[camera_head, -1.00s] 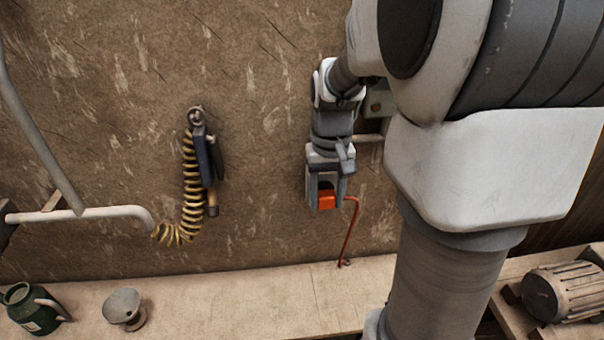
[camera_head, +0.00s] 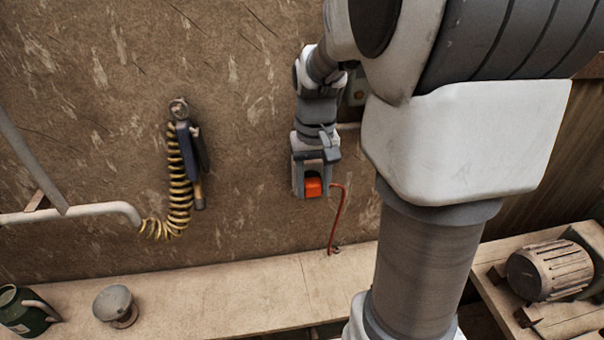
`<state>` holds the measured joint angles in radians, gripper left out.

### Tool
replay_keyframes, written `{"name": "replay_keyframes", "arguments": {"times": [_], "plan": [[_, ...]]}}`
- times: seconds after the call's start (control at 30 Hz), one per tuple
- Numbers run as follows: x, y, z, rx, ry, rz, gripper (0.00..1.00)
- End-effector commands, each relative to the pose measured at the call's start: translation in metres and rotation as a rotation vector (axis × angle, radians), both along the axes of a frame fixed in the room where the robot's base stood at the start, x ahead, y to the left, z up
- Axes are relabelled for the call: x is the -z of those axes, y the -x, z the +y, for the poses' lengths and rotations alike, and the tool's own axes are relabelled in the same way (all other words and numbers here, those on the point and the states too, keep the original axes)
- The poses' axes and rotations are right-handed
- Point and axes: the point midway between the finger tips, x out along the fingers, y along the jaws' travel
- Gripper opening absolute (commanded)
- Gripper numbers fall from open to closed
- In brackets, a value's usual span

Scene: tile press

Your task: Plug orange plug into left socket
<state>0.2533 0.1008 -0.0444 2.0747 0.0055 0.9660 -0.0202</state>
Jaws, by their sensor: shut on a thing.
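The orange plug (camera_head: 313,188) is between the fingers of my gripper (camera_head: 312,190), which is shut on it. The gripper points down and holds the plug above the bench, in front of the brown wall. A red cord (camera_head: 339,215) runs from the plug's right side down to the bench. No left socket can be made out. A grey box (camera_head: 357,92) on the wall is partly hidden behind my arm, and I cannot tell what it is.
A blue tool with a coiled yellow hose (camera_head: 179,190) hangs on the wall at left, near a pale pipe (camera_head: 80,214). A motor (camera_head: 548,268) is at right.

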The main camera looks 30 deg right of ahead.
Motion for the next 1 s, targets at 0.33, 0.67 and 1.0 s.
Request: {"name": "replay_keyframes", "arguments": {"times": [0.33,0.67,1.0], "plan": [[-0.0001,-0.0008,-0.0001,0.0,0.0,0.0,0.0],[-0.0002,-0.0054,-0.0015,0.0,0.0,0.0,0.0],[-0.0002,-0.0086,-0.0024,0.0,0.0,-0.001,0.0]]}}
